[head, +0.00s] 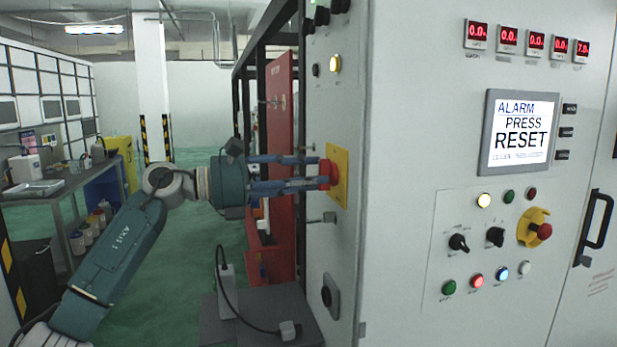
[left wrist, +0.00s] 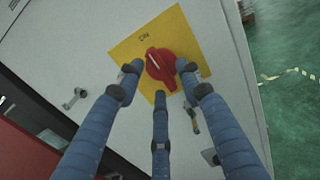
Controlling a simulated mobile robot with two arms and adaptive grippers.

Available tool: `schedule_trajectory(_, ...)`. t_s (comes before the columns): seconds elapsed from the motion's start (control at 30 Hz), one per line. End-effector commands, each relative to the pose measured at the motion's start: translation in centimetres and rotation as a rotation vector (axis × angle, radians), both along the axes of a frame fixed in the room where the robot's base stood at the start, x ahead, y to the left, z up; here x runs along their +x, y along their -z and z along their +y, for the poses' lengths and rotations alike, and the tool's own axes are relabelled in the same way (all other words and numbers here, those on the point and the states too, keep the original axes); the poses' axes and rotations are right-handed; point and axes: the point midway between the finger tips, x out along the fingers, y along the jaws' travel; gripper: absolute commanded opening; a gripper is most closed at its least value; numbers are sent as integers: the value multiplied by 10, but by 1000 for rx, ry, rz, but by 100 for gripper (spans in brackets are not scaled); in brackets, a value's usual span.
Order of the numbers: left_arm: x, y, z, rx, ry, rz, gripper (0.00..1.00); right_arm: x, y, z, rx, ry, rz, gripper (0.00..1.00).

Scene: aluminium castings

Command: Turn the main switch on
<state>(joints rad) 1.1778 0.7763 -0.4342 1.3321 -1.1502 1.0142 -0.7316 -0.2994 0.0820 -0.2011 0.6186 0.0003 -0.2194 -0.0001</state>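The main switch is a red rotary knob (left wrist: 159,66) on a yellow plate (left wrist: 130,52) marked ON, on the narrow side of the grey cabinet. A white mark on the knob slants towards the upper left in the left wrist view. In the head view the knob (head: 326,173) sticks out from its plate (head: 341,176), partly behind the fingers. My left gripper (head: 318,172) has its three blue fingers closed in around the knob, tips at its edges; the left wrist view shows the tips (left wrist: 160,78) there too. Exact contact is hard to see. My right gripper is not in view.
The cabinet front (head: 400,120) carries an alarm screen (head: 520,132) reading PRESS RESET, lit lamps and a red emergency button (head: 544,231). A red panel (head: 281,160) stands behind my left gripper. A workbench (head: 70,190) is at the far left, with open green floor between.

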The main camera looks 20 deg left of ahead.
Motion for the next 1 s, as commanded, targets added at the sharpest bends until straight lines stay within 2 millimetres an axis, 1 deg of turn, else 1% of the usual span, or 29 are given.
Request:
schedule_trajectory(0.17, -11, 1, 20, 1, -5, 1, 36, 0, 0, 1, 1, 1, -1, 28)
schedule_trajectory(0.4, -40, 2, 63, 2, -5, 2, 36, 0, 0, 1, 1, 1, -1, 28)
schedule_trajectory(0.6, -59, 1, 89, 1, -3, 1, 36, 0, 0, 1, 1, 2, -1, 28)
schedule_trajectory(0.8, -66, 1, 98, 1, 0, 1, 36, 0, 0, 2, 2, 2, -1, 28)
schedule_trajectory(1.0, -66, 0, 98, 1, 0, 1, 36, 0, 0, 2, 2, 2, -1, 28)
